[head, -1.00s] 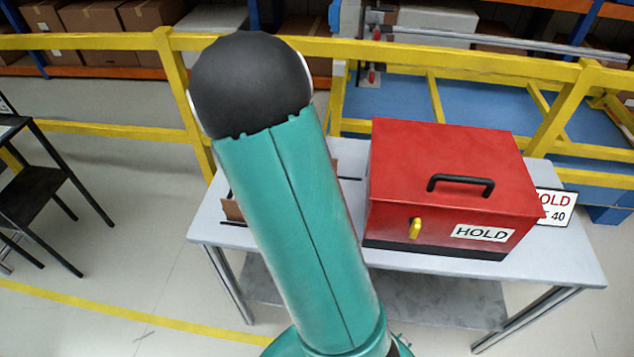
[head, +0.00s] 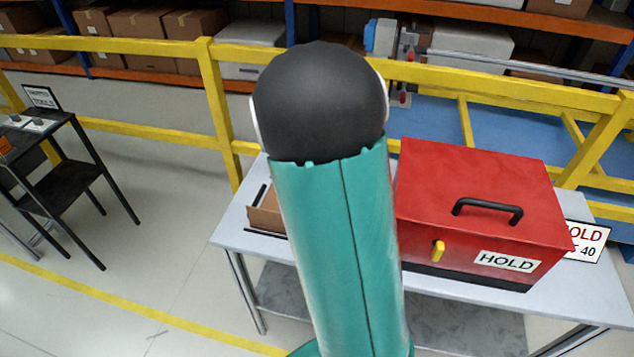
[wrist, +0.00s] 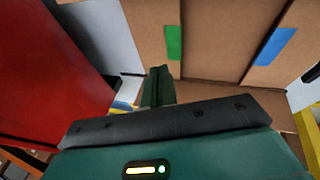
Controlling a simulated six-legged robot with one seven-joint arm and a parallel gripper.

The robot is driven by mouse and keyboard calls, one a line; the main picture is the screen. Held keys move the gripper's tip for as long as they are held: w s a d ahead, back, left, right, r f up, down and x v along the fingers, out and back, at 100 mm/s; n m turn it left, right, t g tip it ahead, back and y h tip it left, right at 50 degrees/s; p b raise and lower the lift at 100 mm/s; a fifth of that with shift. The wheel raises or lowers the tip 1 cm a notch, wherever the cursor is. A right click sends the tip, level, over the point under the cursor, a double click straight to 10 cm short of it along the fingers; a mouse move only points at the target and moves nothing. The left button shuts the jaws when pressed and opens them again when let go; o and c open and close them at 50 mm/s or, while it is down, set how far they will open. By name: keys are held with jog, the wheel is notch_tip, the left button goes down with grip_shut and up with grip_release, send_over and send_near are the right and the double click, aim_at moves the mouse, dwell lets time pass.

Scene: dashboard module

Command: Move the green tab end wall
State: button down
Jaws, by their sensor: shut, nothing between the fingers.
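In the wrist view an open cardboard box shows brown panels. One panel, the green tab end wall (wrist: 147,30), carries a green tab (wrist: 173,43) near its right edge. Another panel (wrist: 290,30) to the right carries a blue tab (wrist: 275,47). My gripper (wrist: 158,72) shows at the bottom middle, its dark green fingers together and empty. The fingertips appear just below the green-tab panel; I cannot tell whether they touch it. In the head view only the left part of the cardboard box (head: 265,213) shows; my arm hides the rest and my gripper.
A red case (head: 480,180) with a black handle and HOLD label stands on the grey table (head: 240,232), right of my arm. It also fills the left of the wrist view (wrist: 45,80). A yellow rail (head: 215,110) runs behind. A black stand (head: 65,180) is at left.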

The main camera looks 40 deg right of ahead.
jog(key=v, duration=0.9)
jog(key=shift+w+a+r, duration=0.2)
jog(key=shift+w+a, duration=0.15)
jog(key=shift+a, duration=0.1)
